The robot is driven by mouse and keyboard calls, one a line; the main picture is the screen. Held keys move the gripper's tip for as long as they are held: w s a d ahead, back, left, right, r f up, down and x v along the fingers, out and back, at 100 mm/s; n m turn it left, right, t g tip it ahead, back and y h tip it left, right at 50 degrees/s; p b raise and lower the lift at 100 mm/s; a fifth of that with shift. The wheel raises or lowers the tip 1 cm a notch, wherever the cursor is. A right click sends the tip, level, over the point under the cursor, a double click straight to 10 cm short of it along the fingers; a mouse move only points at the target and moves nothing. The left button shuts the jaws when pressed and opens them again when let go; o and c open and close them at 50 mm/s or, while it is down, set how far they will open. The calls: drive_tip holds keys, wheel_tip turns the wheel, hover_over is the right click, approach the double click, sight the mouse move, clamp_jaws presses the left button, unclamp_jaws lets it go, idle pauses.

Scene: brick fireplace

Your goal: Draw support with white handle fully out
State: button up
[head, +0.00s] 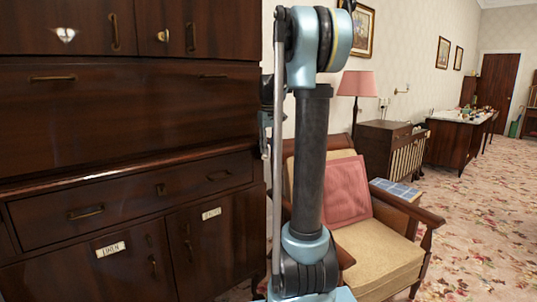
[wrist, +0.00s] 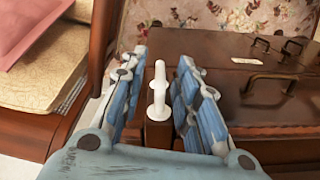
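A white handle (wrist: 158,92) stands out between my gripper's fingers in the wrist view. Behind it is the narrow end of a brown wooden support (wrist: 158,132), partly hidden by the fingers; how far it stands out I cannot tell. My gripper (wrist: 162,62) is open, with one blue-grey finger on each side of the handle and visible gaps to both. In the head view, my arm hides most of the gripper, and the white handle does not show.
The dark wooden cabinet (head: 120,115) fills the left of the head view. An armchair (head: 375,255) with a pink cushion stands close right. Patterned carpet is open farther right.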

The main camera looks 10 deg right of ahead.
drive_tip(key=shift+f, duration=1)
clamp_jaws()
